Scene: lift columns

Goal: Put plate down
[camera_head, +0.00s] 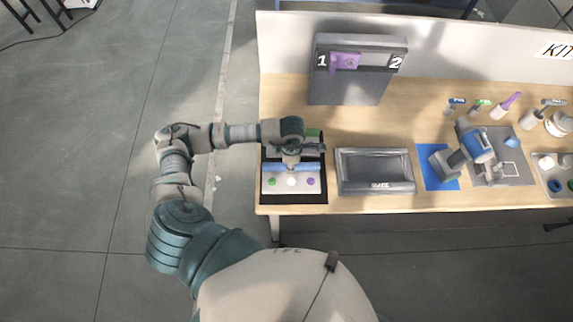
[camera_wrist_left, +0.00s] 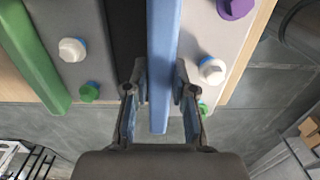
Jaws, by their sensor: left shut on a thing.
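The grey plate (camera_head: 301,188) with a blue bar handle (camera_head: 308,168) and green, white and purple knobs is over the black mat (camera_head: 291,200) at the table's left end. I cannot tell whether it touches the mat. My left gripper (camera_head: 291,166) points down and is shut on the blue handle. In the left wrist view, the handle (camera_wrist_left: 163,50) runs between the fingers of the gripper (camera_wrist_left: 160,100), and part of the plate (camera_wrist_left: 212,35) shows to its right. A second plate (camera_wrist_left: 72,20) with a green bar lies left, across a black strip.
A grey tray (camera_head: 375,186) stands just right of the mat. A grey stand (camera_head: 349,92) marked 1 and 2, with a purple piece (camera_head: 345,61), is behind. A grey and blue device (camera_head: 472,148) and several tools are farther right. The table's left edge is close.

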